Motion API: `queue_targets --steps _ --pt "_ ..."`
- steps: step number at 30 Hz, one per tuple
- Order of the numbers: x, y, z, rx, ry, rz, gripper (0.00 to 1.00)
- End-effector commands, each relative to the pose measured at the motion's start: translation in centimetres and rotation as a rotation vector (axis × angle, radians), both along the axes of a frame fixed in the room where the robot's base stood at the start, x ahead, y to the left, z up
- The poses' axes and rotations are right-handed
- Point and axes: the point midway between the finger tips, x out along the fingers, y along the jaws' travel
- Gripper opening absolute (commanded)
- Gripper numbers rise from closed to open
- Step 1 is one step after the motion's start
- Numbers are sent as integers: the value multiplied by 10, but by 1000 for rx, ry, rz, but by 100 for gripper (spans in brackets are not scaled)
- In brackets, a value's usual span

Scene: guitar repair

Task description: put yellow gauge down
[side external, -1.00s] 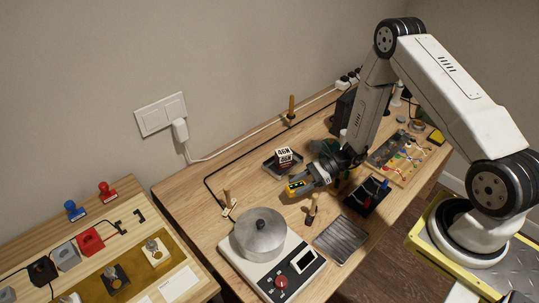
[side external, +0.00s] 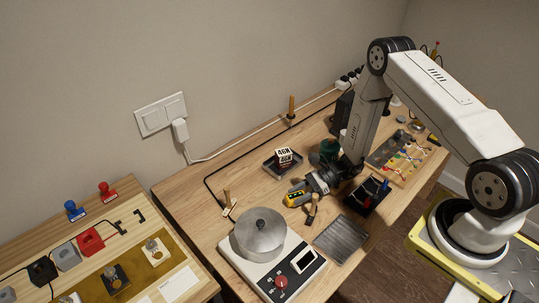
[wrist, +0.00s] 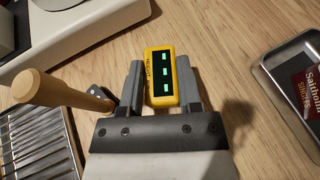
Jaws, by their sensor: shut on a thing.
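The yellow gauge (side external: 296,198) has a dark screen with green segments, which shows face-on in the wrist view (wrist: 161,76). My gripper (side external: 301,191) is shut on it, with one grey finger on each side in the wrist view (wrist: 160,85). The gauge is low over the bare wooden table, between the hot plate with the pot and the dark tray. I cannot tell whether it touches the wood.
A wooden-handled tool (side external: 313,206) stands close beside my gripper. The hot plate (side external: 236,264) with a metal pot (side external: 260,234) is in front. A dark tray (side external: 270,166) holding a small box (side external: 284,155) lies behind. A ribbed metal plate (side external: 341,238) is at the right front.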

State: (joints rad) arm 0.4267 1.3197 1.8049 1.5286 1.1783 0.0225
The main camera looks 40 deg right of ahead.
Motion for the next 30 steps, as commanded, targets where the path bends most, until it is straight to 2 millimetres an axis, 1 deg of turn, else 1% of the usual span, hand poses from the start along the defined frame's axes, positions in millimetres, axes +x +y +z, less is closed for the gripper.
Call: queue_targets --steps 1,2,3,5,14,20,26,30 --pt "0 0 -1 1 0 0 0" --pt "0 0 -2 0 0 0 47" --pt "0 0 -1 0 0 0 59" --pt "0 0 -1 0 0 0 78" --pt "0 0 -1 0 0 0 79" --pt "0 0 2 0 0 0 79" --pt "-5 -15 8 0 0 -3 79" --pt "-12 -30 15 0 -1 -4 79"
